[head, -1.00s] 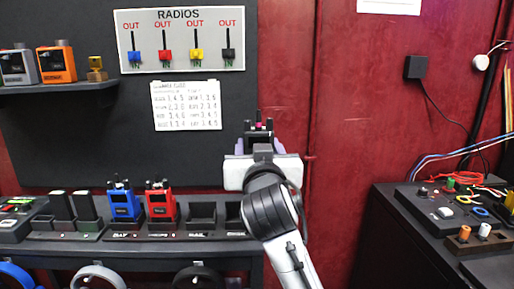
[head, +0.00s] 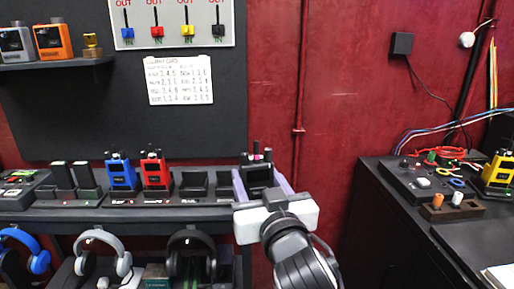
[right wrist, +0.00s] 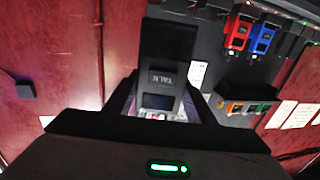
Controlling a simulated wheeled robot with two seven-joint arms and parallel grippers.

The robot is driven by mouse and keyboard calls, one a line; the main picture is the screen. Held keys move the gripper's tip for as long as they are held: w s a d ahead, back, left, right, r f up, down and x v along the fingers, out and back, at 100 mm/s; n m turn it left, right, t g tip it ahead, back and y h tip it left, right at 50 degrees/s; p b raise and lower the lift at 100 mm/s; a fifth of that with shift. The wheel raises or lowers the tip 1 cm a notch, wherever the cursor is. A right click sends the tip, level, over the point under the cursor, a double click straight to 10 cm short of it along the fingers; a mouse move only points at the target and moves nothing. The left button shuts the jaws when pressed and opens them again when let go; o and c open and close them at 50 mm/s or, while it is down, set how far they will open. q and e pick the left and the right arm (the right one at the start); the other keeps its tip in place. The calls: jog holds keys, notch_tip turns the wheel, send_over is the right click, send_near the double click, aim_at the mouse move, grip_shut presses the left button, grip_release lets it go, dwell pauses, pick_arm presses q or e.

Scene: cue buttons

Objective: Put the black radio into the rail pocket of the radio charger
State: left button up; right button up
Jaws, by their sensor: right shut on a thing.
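The black radio (head: 257,176), with short antennas and a pink-topped knob, is upright between the fingers of my right gripper (head: 264,186). The gripper is shut on it; the radio also shows in the right wrist view (right wrist: 168,78), between the two fingers. The radio charger (head: 150,201) is a dark rail of pockets on the shelf. The blue radio (head: 122,175) and red radio (head: 155,172) stand in two pockets. Right of them an empty pocket (head: 194,184) shows. The radio is at the rail's right end; the finger and radio partly cover that end. Pocket labels are too small to read. My left gripper is out of view.
Headphones (head: 101,258) hang below the shelf. A wall board (head: 178,20) and a paper list (head: 179,80) are above. A side bench (head: 385,215) on the right carries a yellow radio (head: 497,174), knobs and cables. Red wall lies open between rail and bench.

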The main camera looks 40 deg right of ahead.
jog(key=s+a+f+n+y, duration=0.2)
jog(key=s+a+f+y, duration=0.1)
jog(key=s+f, duration=0.3)
jog(key=s+a+f+n+t+y, duration=0.1)
jog(key=s+a+f+n+y, duration=0.1)
jog(key=s+a+f, duration=0.4)
notch_tip(320, 180, down, 3)
jog(key=shift+r+y, duration=0.1)
jog(key=shift+y, duration=0.5)
jog(key=shift+s, duration=0.1)
